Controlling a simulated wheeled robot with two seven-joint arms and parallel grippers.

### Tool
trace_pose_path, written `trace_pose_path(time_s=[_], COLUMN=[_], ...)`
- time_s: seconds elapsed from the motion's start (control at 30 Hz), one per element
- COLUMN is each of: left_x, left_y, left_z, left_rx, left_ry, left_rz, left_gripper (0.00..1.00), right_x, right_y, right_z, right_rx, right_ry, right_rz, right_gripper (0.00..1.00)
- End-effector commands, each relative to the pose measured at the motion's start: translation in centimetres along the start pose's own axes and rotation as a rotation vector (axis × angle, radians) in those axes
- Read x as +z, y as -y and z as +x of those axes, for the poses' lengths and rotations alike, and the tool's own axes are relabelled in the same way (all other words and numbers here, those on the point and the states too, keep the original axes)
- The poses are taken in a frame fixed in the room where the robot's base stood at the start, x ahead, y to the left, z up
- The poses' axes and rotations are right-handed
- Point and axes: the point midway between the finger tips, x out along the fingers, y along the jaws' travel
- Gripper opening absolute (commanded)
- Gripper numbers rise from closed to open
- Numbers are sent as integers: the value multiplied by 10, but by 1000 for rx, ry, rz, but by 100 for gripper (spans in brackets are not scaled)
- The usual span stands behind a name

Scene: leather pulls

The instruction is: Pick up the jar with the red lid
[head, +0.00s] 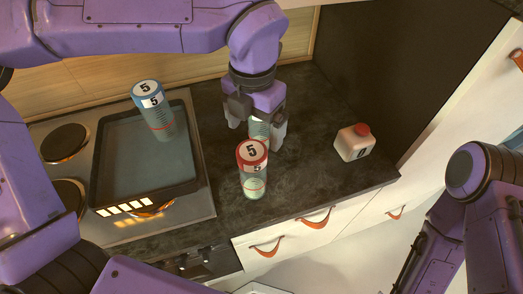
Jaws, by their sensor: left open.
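The jar with the red lid (254,182) stands on the dark counter near its front edge. It is clear, with a red-rimmed lid marked 5, a red line on its side and pale contents. My left gripper (257,128) points down just behind this jar, with its fingers open. A pale, ribbed, clear thing (261,129) shows between the fingers; most of it is hidden, and I cannot tell whether they touch it. My right arm is at the lower right, and its gripper does not show clearly.
A jar with a blue lid (159,115), also marked 5, stands in a dark square pan (107,160) on the stove (75,207). Drawers with leather pulls (316,218) lie below.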

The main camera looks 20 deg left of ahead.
Motion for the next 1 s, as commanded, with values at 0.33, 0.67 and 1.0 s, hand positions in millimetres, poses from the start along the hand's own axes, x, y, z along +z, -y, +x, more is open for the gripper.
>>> trace_pose_path(time_s=[0.33, 0.67, 1.0], left_x=[-2, -3, -3], left_y=[1, 0, 0], left_z=[52, 101, 101], left_rx=[1, -2, -2], left_ry=[-3, -4, -2], left_rz=[5, 3, 3], left_gripper=[94, 94, 42], right_x=[-3, -8, -8], right_y=[-2, -2, -2], right_z=[-10, -20, -20], right_rx=[1, 0, 1], right_ry=[2, 1, 1], right_rz=[-1, 0, -1], right_gripper=[43, 43, 43])
